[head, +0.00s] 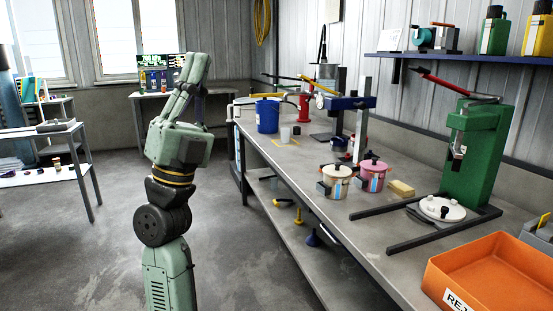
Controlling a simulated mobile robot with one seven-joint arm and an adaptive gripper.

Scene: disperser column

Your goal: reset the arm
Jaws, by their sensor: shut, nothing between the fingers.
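My arm stands upright left of the workbench, in the left half of the head view. My gripper (196,64) points up at its top end, with the fingers together and nothing seen between them. It is over open floor, apart from the workbench (335,217) and everything on it. The fingers are seen partly edge-on.
On the bench are a blue bucket (267,116), a cream pot (335,182), a pink-lidded pot (371,176), a green press (472,150) and an orange tray (480,270). A white-topped table (40,178) stands left. The floor (100,240) around my arm is clear.

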